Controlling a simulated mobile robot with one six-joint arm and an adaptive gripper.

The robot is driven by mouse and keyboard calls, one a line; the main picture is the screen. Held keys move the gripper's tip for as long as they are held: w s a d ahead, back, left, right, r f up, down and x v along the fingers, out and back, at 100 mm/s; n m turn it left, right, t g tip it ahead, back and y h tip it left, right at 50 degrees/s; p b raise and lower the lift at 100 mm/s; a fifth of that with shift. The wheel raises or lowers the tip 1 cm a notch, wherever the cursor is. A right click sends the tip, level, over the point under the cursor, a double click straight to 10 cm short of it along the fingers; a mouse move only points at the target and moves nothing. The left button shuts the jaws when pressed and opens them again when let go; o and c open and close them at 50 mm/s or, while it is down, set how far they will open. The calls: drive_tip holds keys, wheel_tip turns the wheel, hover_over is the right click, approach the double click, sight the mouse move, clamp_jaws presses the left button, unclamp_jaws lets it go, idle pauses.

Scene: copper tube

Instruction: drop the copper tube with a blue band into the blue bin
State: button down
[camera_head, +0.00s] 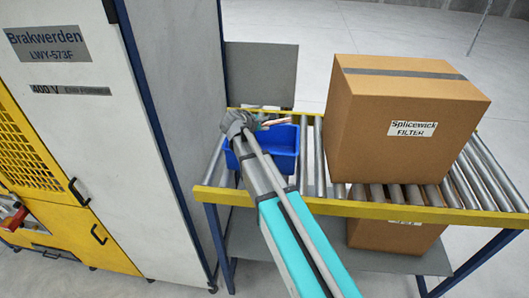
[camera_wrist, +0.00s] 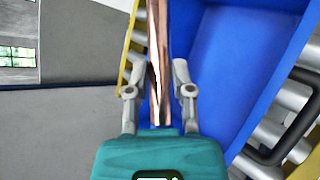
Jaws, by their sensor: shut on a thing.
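A shiny copper tube (camera_head: 275,122) is held at my gripper (camera_head: 258,124) over the far part of the blue bin (camera_head: 284,156). In the wrist view the copper tube (camera_wrist: 160,45) runs lengthwise between the two fingers of my gripper (camera_wrist: 160,72), which is shut on it. I cannot make out a blue band on the tube. The blue bin (camera_wrist: 228,70) fills the right of the wrist view, below the tube, and the tube lies near its left side. My arm hides part of the bin in the head view.
The bin stands on a roller conveyor with yellow rails (camera_head: 370,211). A large cardboard box (camera_head: 385,130) stands right of it, and another box (camera_head: 395,236) sits below. A tall white and yellow machine cabinet (camera_head: 80,130) is close on the left.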

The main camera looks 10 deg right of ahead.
drive_tip(key=shift+w+f, duration=0.1)
drive_tip(key=shift+f, duration=0.1)
drive_tip(key=shift+f+b, duration=2.85)
drive_tip(key=shift+b, duration=0.15)
drive_tip(key=shift+c, duration=2.1)
unclamp_jaws()
